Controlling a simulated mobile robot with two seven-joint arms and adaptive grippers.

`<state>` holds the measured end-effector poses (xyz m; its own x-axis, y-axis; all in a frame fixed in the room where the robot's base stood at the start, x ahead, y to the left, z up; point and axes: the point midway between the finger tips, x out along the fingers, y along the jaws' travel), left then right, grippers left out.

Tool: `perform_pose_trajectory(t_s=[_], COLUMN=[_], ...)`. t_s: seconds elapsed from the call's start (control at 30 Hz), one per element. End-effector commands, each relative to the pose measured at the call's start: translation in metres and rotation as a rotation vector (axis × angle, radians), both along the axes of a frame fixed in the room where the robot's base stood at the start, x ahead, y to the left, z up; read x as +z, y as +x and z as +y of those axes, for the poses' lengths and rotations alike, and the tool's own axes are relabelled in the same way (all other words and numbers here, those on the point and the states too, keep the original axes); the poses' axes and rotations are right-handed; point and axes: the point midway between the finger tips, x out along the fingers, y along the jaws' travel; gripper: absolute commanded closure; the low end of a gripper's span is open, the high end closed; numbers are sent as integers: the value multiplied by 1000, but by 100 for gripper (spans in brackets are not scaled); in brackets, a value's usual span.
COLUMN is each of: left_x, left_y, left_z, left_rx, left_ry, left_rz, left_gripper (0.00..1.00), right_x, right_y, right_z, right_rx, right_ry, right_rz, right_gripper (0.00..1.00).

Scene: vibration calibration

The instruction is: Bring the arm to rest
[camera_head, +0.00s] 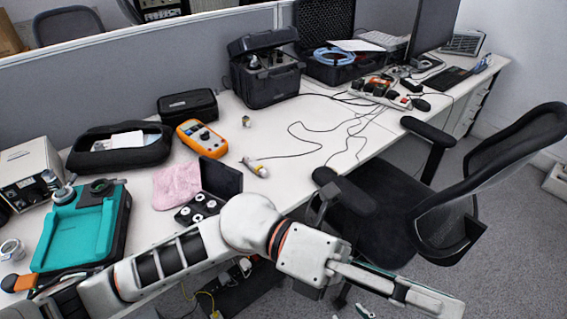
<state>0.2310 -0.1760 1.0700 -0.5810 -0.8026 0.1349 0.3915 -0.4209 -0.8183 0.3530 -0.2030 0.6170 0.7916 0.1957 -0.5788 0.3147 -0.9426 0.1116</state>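My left arm (180,255) comes in from the lower left and reaches across the front edge of the desk. My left gripper (432,298) is beyond that edge, in front of the office chair and over the carpet. Its fingers point to the lower right and overlap in this view, so I cannot tell whether they are open or shut. I see nothing held in it. My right gripper is not in view.
The white desk (285,180) holds a teal device (85,232), an orange multimeter (202,138), a pink cloth (176,185) and a black case (266,80). A black office chair (490,180) stands close to the gripper. Carpet (505,270) is clear at lower right.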

Motion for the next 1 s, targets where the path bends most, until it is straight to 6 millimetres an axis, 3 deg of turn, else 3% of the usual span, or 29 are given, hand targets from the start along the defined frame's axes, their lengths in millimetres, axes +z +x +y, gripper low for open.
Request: perform_pose_trajectory(t_s=[0.1, 0.2, 0.27, 0.37, 0.5, 0.67, 0.83, 1.0], left_x=[29, 37, 33, 10, -50, -137, -236, -330], left_y=[46, 95, 126, 177, 234, 265, 260, 224], left_z=[3, 17, 29, 57, 108, 168, 232, 293], left_rx=[150, 283, 365, 504, 696, 893, 1085, 1264], left_ry=[-107, -181, -218, -270, -317, -343, -348, -338], left_rz=[280, 513, 656, 895, 1217, 1537, 1838, 2111], left_gripper=[73, 73, 73, 73, 73, 73, 73, 73], right_x=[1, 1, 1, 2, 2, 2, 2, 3], right_y=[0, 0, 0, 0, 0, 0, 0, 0], right_z=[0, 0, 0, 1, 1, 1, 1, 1], right_rx=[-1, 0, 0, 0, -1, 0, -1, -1], right_ry=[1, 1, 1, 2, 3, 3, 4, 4], right_rz=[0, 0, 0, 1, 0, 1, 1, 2], right_gripper=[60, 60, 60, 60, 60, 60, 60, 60])
